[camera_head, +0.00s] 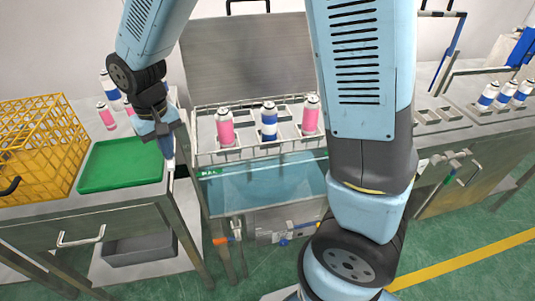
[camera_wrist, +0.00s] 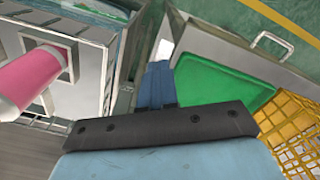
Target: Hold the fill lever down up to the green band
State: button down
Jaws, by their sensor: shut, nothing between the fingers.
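My gripper (camera_head: 169,158) is shut and empty. In the head view it points down beside the right edge of the green tray, left of the water bath. In the wrist view its blue fingers (camera_wrist: 157,85) are together. I cannot identify the fill lever with certainty. A grey handle-like fitting (camera_head: 447,160) with a small green mark (camera_head: 450,178) shows on the front of the right bench, far from my gripper and partly beside my arm. A blue-and-dark bar (camera_head: 455,40) stands at the back right. The green band is too small to confirm.
The green tray (camera_head: 120,165) and yellow crate (camera_head: 40,150) are on the left bench. Pink and blue cans (camera_head: 268,122) stand in a rack over the water bath (camera_head: 262,187). More cans (camera_head: 505,93) stand at right. A pink can (camera_wrist: 32,82) shows in the wrist view.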

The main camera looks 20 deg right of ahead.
jog(key=shift+r, duration=0.15)
jog(key=shift+s+r, duration=0.15)
jog(key=shift+r, duration=0.65)
dwell(3.8)
notch_tip(320, 180, up, 9)
dwell(0.4)
dwell(0.4)
